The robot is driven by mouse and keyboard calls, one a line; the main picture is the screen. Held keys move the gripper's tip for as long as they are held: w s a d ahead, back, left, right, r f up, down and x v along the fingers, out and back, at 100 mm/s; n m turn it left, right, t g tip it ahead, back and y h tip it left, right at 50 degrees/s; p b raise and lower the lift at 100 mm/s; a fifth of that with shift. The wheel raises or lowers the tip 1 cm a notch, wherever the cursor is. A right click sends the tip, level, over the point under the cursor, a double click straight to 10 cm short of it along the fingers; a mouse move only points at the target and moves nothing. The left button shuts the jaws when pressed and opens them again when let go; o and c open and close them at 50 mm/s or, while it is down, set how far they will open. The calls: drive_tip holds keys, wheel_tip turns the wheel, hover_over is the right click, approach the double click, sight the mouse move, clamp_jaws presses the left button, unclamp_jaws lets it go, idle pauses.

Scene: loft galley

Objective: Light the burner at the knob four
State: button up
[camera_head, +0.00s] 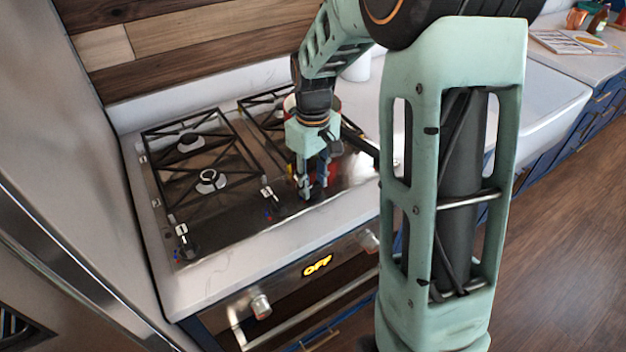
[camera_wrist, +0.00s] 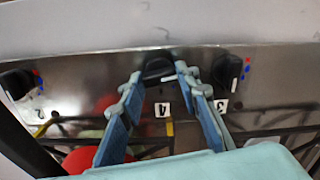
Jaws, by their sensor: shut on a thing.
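In the wrist view a black knob (camera_wrist: 158,68) sits between my gripper's fingertips, with a label reading 4 (camera_wrist: 161,109) beside it. My gripper (camera_wrist: 157,76) is shut on this knob, one blue-padded finger on each side. In the head view my gripper (camera_head: 312,192) reaches down to the front right part of the steel cooktop (camera_head: 237,222); the knob there is hidden by the fingers. No flame shows on the visible burners, such as the front left burner (camera_head: 210,181).
Another knob (camera_wrist: 229,70) by label 3 (camera_wrist: 222,104) and one (camera_wrist: 17,83) by label 2 flank the gripper. A red object (camera_wrist: 82,160) sits behind the fingers. Black grates (camera_head: 195,135) cover the cooktop. The oven display (camera_head: 317,265) reads OFF. The white front counter strip is clear.

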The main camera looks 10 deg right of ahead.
sight(313, 186)
drive_tip(key=shift+n, duration=0.6)
drive_tip(key=o, duration=1.2)
drive_tip(key=shift+c, duration=0.2)
drive_tip(key=shift+r, duration=0.15)
wheel_tip(313, 186, up, 12)
